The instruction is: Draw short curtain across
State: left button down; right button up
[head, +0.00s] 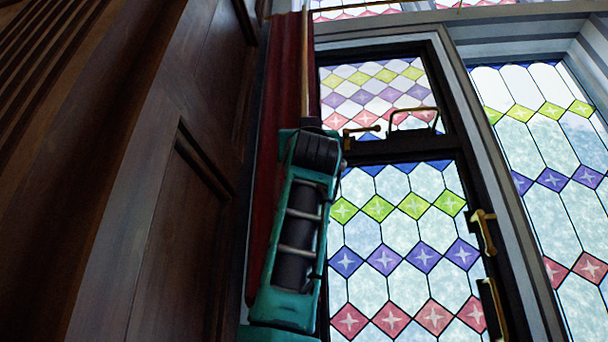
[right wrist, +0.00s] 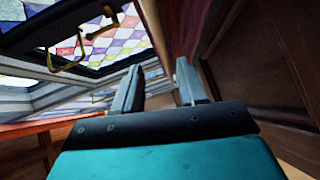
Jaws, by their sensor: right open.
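The short curtain (head: 283,75) is dark red and hangs bunched in a narrow strip at the left side of the leaded window. A thin gold rod (head: 304,65) runs upright along its right edge. My teal arm stands in front of the curtain in the head view and hides much of it; the fingertips cannot be made out there. In the right wrist view my right gripper (right wrist: 158,66) is open, with nothing held between its two grey fingers. Red cloth of the curtain (right wrist: 180,25) shows just beyond the fingers. My left gripper is not in view.
A dark wood panel (head: 150,230) stands close on the left. The window (head: 400,190) has colored diamond panes, a dark frame and brass fittings, including a handle (head: 484,230) and a bar (head: 414,112) that stick out. A second window (head: 550,150) is at the right.

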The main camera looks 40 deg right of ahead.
jog(key=p+x, duration=0.7)
jog(key=x, duration=0.5)
jog(key=shift+r, duration=0.2)
jog(key=c, duration=0.6)
grip_shut()
